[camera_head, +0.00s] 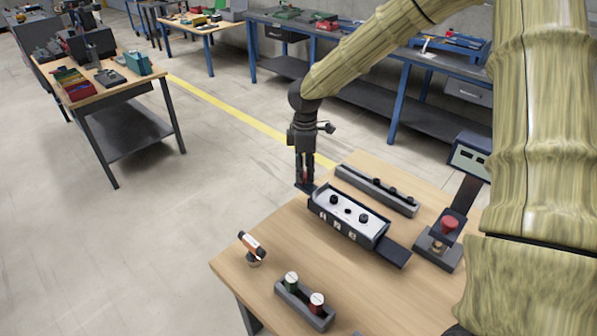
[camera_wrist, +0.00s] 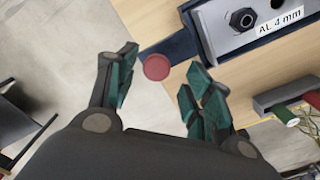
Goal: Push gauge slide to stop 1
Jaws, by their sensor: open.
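The gauge (camera_head: 343,213) is a dark box with a pale top plate carrying several dark knobs, on the wooden table. A dark slide bar (camera_head: 386,252) sticks out of its right end. My gripper (camera_head: 305,184) points down at the far left end of the gauge. In the wrist view my gripper (camera_wrist: 160,78) is open, and a round red knob (camera_wrist: 157,67) shows between its fingertips, with gaps on both sides. The knob is at the end of a dark bar (camera_wrist: 181,46) beside the gauge body (camera_wrist: 232,35), labelled "AL 4 mm". The stop markings are unreadable.
A grey rail with dark pegs (camera_head: 376,190) lies behind the gauge. A red button post (camera_head: 450,223) stands at right. Wooden table surface (camera_head: 285,240) is clear left of the gauge.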

